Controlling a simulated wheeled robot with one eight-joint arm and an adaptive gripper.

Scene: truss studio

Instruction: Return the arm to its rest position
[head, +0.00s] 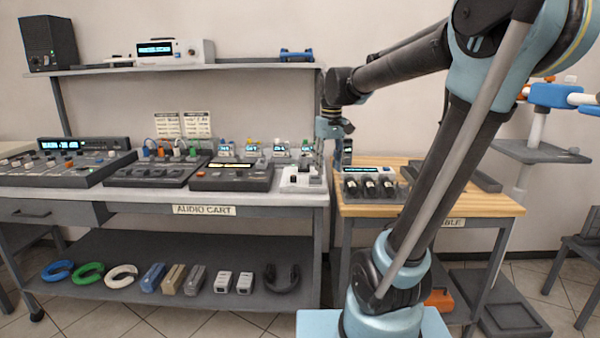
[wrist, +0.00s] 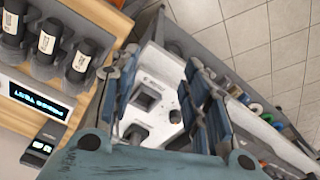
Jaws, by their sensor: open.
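My arm stretches out from the right of the head view, and my gripper (head: 333,152) hangs fingers down near the right end of the audio cart (head: 205,211), by the gap to the wooden table (head: 462,198). In the wrist view my gripper (wrist: 163,98) has its two blue-padded fingers spread apart, with nothing held between them. A white device with dark square parts (wrist: 158,84) shows between and beyond the fingers. It stands on the cart's right end in the head view (head: 291,180). I cannot tell how far the fingertips are above it.
Black cylinders in a holder (head: 366,188) stand on the wooden table, close to my gripper's side. The shelf (head: 190,68) with its upright rises just left of my gripper. Mixers and consoles (head: 232,177) fill the cart top. Bare wall lies above the wooden table.

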